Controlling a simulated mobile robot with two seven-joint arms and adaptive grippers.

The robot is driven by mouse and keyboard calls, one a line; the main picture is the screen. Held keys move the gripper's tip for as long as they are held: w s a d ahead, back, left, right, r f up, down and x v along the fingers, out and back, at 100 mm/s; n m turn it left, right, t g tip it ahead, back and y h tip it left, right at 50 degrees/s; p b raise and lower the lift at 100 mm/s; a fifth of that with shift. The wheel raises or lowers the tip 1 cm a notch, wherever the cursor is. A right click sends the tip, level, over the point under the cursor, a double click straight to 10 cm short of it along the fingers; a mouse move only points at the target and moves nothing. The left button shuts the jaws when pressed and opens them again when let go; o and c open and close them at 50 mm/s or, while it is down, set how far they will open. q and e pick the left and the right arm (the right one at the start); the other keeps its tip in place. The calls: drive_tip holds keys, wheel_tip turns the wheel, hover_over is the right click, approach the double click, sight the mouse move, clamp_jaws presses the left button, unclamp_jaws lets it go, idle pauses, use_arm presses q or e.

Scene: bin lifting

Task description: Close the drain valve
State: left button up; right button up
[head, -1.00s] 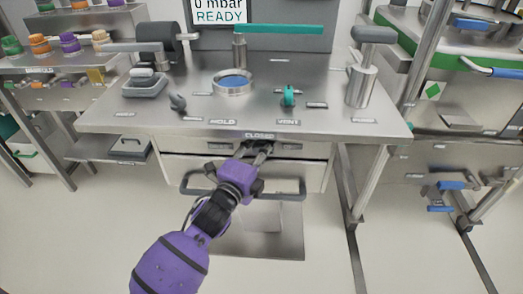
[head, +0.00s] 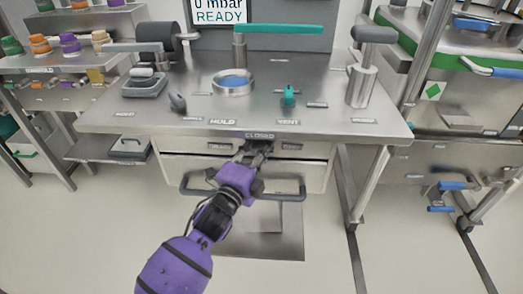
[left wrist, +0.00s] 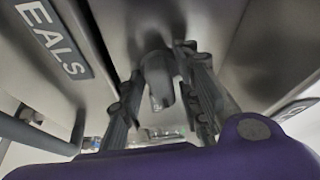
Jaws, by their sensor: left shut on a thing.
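The drain valve's dark handle sits under the front edge of the steel bench, below the CLOSED label (head: 259,135). In the head view my left gripper (head: 256,152) reaches up to it from below and mostly hides it. In the left wrist view the two fingers stand on either side of the grey, rounded handle (left wrist: 158,78), and my left gripper (left wrist: 165,95) is shut on it. The handle's full outline and exact angle are hard to make out. My right gripper is not in view.
The steel bench top (head: 330,85) carries a round blue port (head: 234,82), a teal vent knob (head: 289,95) and a grey-headed post (head: 362,75). Shelves stand left and right.

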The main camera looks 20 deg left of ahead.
use_arm(q)
drive_tip(key=n, duration=0.2)
drive_tip(key=n+t, duration=0.1)
drive_tip(key=shift+n+t+y, duration=0.3)
drive_tip(key=shift+n, duration=0.1)
drive_tip(key=n+t+y+b, duration=0.1)
drive_tip(key=n, duration=0.3)
drive_tip(key=shift+r, duration=0.1)
drive_tip(key=n+y, duration=0.1)
drive_tip(key=n, duration=0.1)
drive_tip(key=shift+n+t+y, duration=0.3)
drive_tip(key=shift+n+t, duration=0.1)
drive_tip(key=n+y, duration=0.1)
drive_tip(key=n, duration=0.2)
drive_tip(key=n+y, duration=0.2)
drive_tip(key=n, duration=0.1)
drive_tip(key=shift+r, duration=0.1)
drive_tip(key=shift+a+n+y, duration=0.1)
drive_tip(key=shift+n+y, duration=0.9)
drive_tip(key=shift+n, duration=0.8)
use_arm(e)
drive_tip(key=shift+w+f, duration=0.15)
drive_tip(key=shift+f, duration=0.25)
use_arm(q)
drive_tip(key=shift+n, duration=0.4)
drive_tip(key=o, duration=0.8)
drive_tip(key=shift+a, duration=0.1)
